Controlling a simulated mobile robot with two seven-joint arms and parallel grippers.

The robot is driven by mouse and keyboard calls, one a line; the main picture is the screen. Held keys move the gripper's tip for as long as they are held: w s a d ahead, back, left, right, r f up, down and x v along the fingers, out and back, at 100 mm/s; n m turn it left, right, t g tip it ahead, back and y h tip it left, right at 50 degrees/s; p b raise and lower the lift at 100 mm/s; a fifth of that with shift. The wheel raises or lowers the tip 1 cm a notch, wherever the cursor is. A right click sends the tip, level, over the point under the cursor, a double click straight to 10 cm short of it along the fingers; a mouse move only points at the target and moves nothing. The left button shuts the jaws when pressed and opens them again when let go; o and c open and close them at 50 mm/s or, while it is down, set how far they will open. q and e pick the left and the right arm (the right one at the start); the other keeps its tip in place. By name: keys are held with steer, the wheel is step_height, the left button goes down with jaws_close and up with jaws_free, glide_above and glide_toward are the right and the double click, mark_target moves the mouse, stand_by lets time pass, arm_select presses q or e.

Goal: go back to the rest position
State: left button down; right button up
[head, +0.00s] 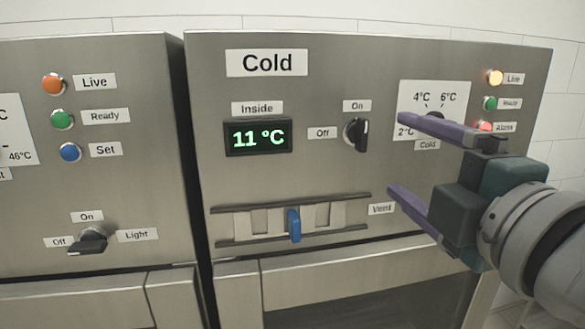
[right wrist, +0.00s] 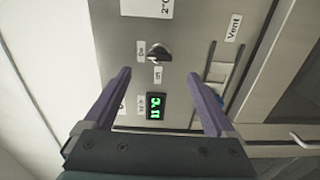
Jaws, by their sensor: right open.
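My right gripper (head: 398,155) is open and empty in front of the right part of the Cold panel (head: 330,85). Its upper finger covers part of the temperature dial (head: 437,119). In the right wrist view its two purple fingers (right wrist: 163,92) are spread wide with nothing between them but the panel behind. The On/Off knob (head: 358,134) is left of the gripper, its handle upright toward On. It also shows in the right wrist view (right wrist: 158,57). The display (head: 258,137) reads 11 °C. The blue vent slider (head: 294,225) is near the middle of its track. My left gripper is not in view.
A second steel panel (head: 120,190) stands at the left, with orange, green and blue buttons and a Light knob (head: 88,240). On the Cold panel the Live lamp (head: 495,77) glows orange and the Alarm lamp (head: 485,127) glows red. A white tiled wall is behind.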

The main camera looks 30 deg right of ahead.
steer(key=shift+s+a, duration=0.1)
steer(key=shift+s, duration=0.2)
steer(key=s+a+f+m+g+y+p, duration=0.2)
steer(key=s+a+f+m+g+p, duration=0.1)
steer(key=s+a+m+g+p, duration=0.1)
steer(key=s+a+f+m+g+y+p, duration=0.2)
steer(key=s+m+g+p, duration=0.5)
steer(key=s, duration=0.6)
steer(key=a+f+m+g, duration=0.1)
steer(key=a+m+g, duration=0.1)
steer(key=g, duration=0.1)
steer(key=shift+s+f, duration=0.15)
